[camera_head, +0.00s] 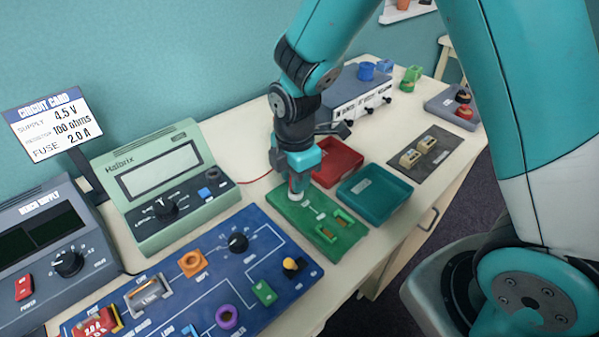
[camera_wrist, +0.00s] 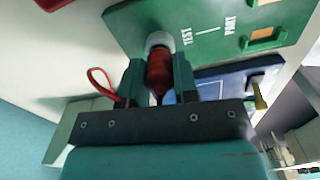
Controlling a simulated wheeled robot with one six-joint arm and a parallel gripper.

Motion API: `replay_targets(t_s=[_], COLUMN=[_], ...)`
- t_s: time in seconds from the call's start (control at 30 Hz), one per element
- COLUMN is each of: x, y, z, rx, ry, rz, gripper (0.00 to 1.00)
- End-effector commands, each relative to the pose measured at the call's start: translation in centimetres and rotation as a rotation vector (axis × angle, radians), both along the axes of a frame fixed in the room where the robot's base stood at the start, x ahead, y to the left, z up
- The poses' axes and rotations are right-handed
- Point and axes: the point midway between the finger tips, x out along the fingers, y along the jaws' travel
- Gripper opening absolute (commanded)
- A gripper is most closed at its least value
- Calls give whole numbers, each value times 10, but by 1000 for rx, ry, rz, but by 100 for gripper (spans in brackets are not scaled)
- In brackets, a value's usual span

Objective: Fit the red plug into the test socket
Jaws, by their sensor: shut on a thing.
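My gripper (camera_head: 296,178) is shut on the red plug (camera_wrist: 159,72), one finger on each side of it. The plug points at the pale round test socket (camera_wrist: 158,40) on the green board (camera_wrist: 205,20), by the word TEST. The plug's front end meets the socket's ring in the wrist view; how deep it sits cannot be told. In the head view the socket (camera_head: 297,196) shows just under my fingers, at the board's upper left part. A red lead (camera_wrist: 100,85) loops beside the gripper.
A red tray (camera_head: 338,160) and a teal tray (camera_head: 376,193) stand right of the board. The blue panel (camera_head: 215,285) with knobs and sockets lies in front. A green meter (camera_head: 158,180) stands to the left. A grey mat (camera_head: 427,160) lies farther right.

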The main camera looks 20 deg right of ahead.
Motion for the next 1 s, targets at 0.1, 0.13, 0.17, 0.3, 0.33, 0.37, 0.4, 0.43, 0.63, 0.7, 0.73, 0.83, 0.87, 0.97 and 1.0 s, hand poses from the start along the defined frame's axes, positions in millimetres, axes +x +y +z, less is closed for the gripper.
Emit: replay_targets(t_s=[0.1,0.13,0.17,0.3,0.33,0.37,0.4,0.43,0.63,0.7,0.73,0.83,0.87,0.97,1.0], x=[0,0,0,0,0,0,0,0,0,0,0,0,0,0,0], y=[0,0,0,0,0,0,0,0,0,0,0,0,0,0,0], z=[-2,-2,-3,-4,-5,-5,-6,-6,-8,-9,-10,-9,-9,-9,-9], rx=[0,0,0,0,0,0,0,0,0,0,0,0,0,0,0], ry=[0,0,0,0,0,0,0,0,1,1,1,0,0,0,0], rz=[0,0,0,0,0,0,0,0,0,0,0,0,0,0,0], gripper=[4,4,4,4,4,4,4,4,4,4,4,46,53,57,57])
